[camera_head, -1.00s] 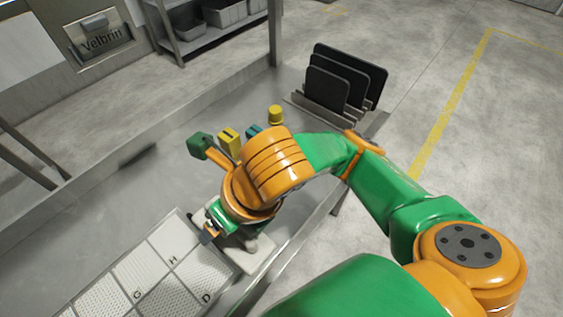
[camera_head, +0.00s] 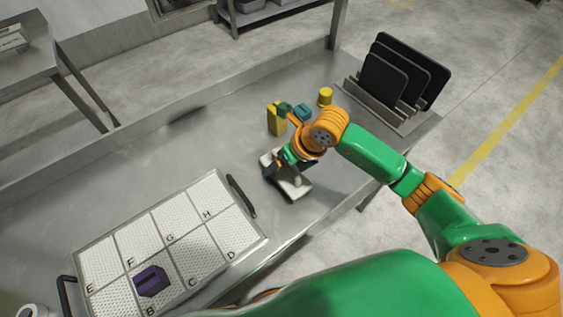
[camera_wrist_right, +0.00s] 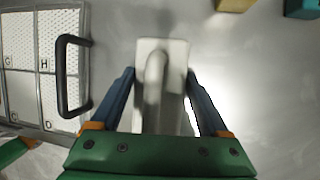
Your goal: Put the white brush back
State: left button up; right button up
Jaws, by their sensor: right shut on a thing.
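The white brush (camera_head: 296,190) is in the right part of the metal table, to the right of the tray, partly covered by my right gripper (camera_head: 281,164). In the right wrist view the brush (camera_wrist_right: 178,50) shows its flat white body and a raised rounded handle. My right gripper (camera_wrist_right: 159,92) has its blue fingers on both sides of the brush and is shut on it. I cannot tell whether the brush touches the table.
A tray (camera_head: 262,240) with lettered white perforated compartments and black handles holds a purple block (camera_head: 152,281) in B. A yellow block (camera_head: 276,118), a teal block (camera_head: 303,111) and a yellow cylinder (camera_head: 325,96) stand behind my gripper. Black panels stand in a rack (camera_head: 398,120).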

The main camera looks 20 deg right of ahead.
jog(key=o, duration=1.2)
jog(key=shift+f, duration=0.1)
jog(key=shift+c, duration=0.2)
jog(key=shift+r, duration=0.35)
jog(key=v, duration=1.1)
jog(key=shift+s+d+r, duration=0.15)
jog(key=shift+s+r, duration=0.1)
